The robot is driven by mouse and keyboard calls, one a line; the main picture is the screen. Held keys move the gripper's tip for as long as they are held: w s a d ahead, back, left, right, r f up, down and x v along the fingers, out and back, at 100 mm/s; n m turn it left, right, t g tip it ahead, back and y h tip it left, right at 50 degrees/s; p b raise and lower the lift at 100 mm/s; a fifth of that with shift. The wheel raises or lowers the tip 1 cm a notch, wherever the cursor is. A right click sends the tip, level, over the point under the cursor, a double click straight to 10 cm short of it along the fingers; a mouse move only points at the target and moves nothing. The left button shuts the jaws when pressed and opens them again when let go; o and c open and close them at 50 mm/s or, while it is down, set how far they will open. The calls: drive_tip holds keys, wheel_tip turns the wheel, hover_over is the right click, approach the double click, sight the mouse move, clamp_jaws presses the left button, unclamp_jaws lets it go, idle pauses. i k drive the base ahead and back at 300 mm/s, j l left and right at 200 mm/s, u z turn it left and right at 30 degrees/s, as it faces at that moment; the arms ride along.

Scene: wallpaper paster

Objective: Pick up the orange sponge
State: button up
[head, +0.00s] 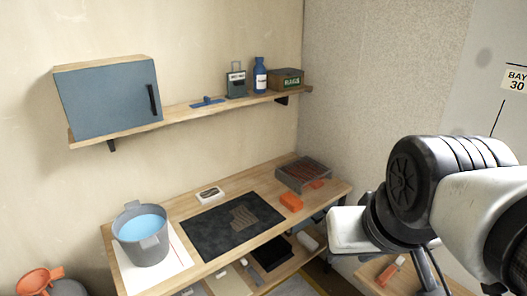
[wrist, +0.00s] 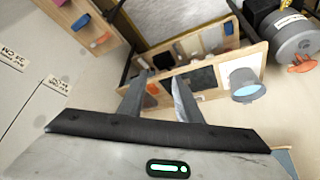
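The orange sponge (head: 291,201) lies on the wooden workbench, just right of a black mat, in the head view. It also shows small and distant between my fingers in the wrist view (wrist: 152,88). My gripper (wrist: 160,82) is open, with its two fingers well apart and nothing held between them. It is some way off from the bench and the sponge. In the head view my arm fills the right side, and the fingertips cannot be made out there.
The workbench (head: 190,201) carries a grey bucket (head: 143,240) of blue liquid at left, the black mat (head: 205,235), a white block (head: 210,194) and a dark tray (head: 303,172) behind the sponge. A wall shelf (head: 185,115) with a blue cabinet (head: 105,100) hangs above.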

sight(291, 202)
drive_tip(key=i, duration=0.85)
